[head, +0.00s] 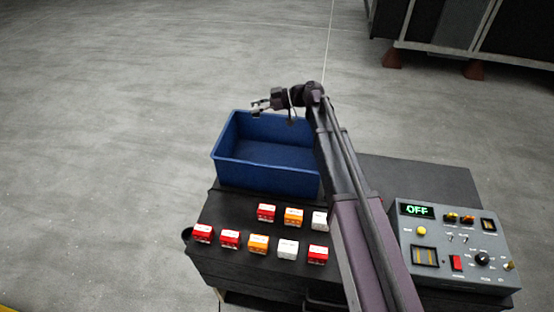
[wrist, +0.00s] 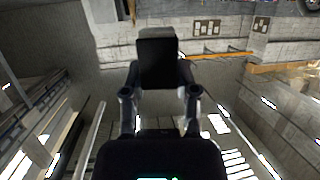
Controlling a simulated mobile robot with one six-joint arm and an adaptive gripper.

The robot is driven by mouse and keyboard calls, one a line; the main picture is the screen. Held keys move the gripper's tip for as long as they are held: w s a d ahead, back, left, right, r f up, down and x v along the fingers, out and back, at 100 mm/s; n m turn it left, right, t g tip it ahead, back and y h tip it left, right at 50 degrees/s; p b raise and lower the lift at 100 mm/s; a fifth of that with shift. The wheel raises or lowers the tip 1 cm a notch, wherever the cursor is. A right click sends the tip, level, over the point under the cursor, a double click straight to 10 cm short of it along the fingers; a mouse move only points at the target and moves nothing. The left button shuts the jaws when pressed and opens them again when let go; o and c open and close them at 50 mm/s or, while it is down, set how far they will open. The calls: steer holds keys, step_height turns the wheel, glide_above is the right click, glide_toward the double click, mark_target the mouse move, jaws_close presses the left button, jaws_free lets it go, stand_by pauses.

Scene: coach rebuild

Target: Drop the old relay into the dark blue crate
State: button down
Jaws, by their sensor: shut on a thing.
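My gripper (head: 260,105) is shut on the old relay, a dark block with a greyish end (wrist: 158,62) between the two fingers in the wrist view. In the head view the relay is too small and dark to make out. The dark blue crate (head: 262,177) is an open box standing at the back left of the black bench, and the part of its inside that shows is empty. My gripper appears over the crate's far rim in the picture; its exact height and depth over the crate cannot be told. My arm hides the crate's right end.
Several red, orange and white relays (head: 258,243) stand in two rows on the black bench top (head: 215,212) in front of the crate. A grey control box (head: 455,245) with an "OFF" display stands at the right. Open floor lies left and behind.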

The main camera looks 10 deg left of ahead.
steer(key=w+d+f+m+t+b, duration=0.1)
steer(key=w+d+f+t+b, duration=0.1)
steer(key=w+d+f+b, duration=0.2)
steer(key=w+f+b, duration=0.3)
steer(key=f+b, duration=0.1)
steer(key=f, duration=0.1)
steer(key=shift+w+d+f+m+b, duration=0.2)
steer(key=shift+w+f+m+b, duration=0.1)
steer(key=shift+m+b, duration=0.1)
steer(key=shift+f+b, duration=2.9)
steer(key=shift+b, duration=0.05)
steer(key=shift+c, duration=1.5)
jaws_free()
steer(key=shift+r, duration=0.1)
